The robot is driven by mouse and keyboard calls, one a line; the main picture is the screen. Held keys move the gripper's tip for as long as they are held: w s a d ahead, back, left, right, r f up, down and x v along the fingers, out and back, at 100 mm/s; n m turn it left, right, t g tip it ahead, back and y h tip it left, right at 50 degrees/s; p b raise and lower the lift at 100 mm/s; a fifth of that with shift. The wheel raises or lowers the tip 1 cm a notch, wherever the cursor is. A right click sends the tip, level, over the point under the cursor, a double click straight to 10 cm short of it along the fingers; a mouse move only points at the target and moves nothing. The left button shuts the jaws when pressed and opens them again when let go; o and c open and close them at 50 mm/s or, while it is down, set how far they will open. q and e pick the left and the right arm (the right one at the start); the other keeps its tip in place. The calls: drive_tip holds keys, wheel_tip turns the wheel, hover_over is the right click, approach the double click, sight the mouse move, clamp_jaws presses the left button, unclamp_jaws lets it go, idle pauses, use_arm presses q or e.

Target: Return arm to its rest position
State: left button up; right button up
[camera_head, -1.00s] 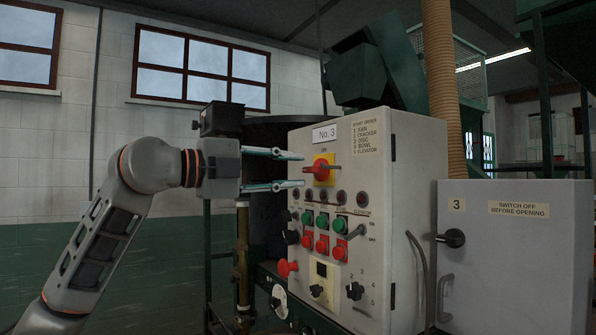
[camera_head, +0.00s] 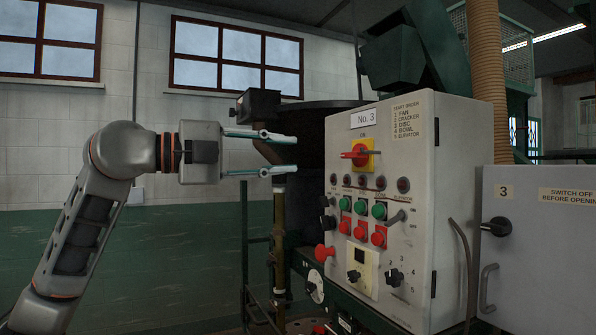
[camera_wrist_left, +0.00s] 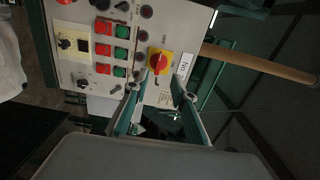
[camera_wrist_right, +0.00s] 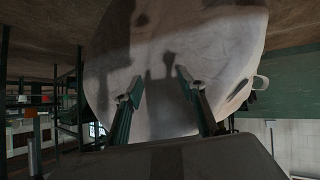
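My left arm comes in from the left in the head view, and its gripper (camera_head: 279,153) points right toward the No. 3 control panel (camera_head: 415,130). The gripper is open and empty, with a gap between its fingers and the panel's left edge. In the left wrist view the open fingers (camera_wrist_left: 160,95) show in front of the panel, near the red and yellow rotary switch (camera_wrist_left: 160,63). My right gripper shows only in the right wrist view (camera_wrist_right: 152,88); its fingers are spread and empty, with a large pale bulk bag (camera_wrist_right: 190,55) beyond them.
A grey cabinet (camera_head: 545,250) with a black knob stands right of the panel. A ribbed tan hose (camera_head: 487,70) rises behind it. Dark machinery (camera_head: 315,120) stands behind the left gripper. Open floor and wall lie to the left.

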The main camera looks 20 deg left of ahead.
use_arm(q)
drive_tip(key=d+f+g+h, duration=0.2)
drive_tip(key=d+f+h, duration=0.25)
drive_tip(key=f, duration=0.55)
drive_tip(key=d+f+g+h, duration=0.25)
drive_tip(key=d+f, duration=0.25)
drive_tip(key=f, duration=0.5)
drive_tip(key=w+a+f+n+t+y, duration=0.15)
drive_tip(key=f+n+t+y, duration=0.45)
drive_tip(key=f, duration=0.7)
drive_tip(key=a+f+n+t+y, duration=0.3)
drive_tip(key=f+n+t, duration=0.2)
drive_tip(key=f+n, duration=0.6)
drive_tip(key=s+a+f+n+g+y, duration=0.1)
drive_tip(key=s+f+n+y, duration=0.2)
drive_tip(key=f, duration=0.8)
drive_tip(key=s+a+f+n+g+y, duration=0.1)
drive_tip(key=s+a+f+g+y, duration=0.3)
drive_tip(key=f, duration=0.8)
drive_tip(key=s+d+f+n+g+y, duration=0.1)
drive_tip(key=s+d+f+g, duration=0.2)
drive_tip(key=s+f, duration=1.3)
drive_tip(key=shift+s+d, duration=0.15)
drive_tip(key=shift+s, duration=0.4)
drive_tip(key=shift+g, duration=0.25)
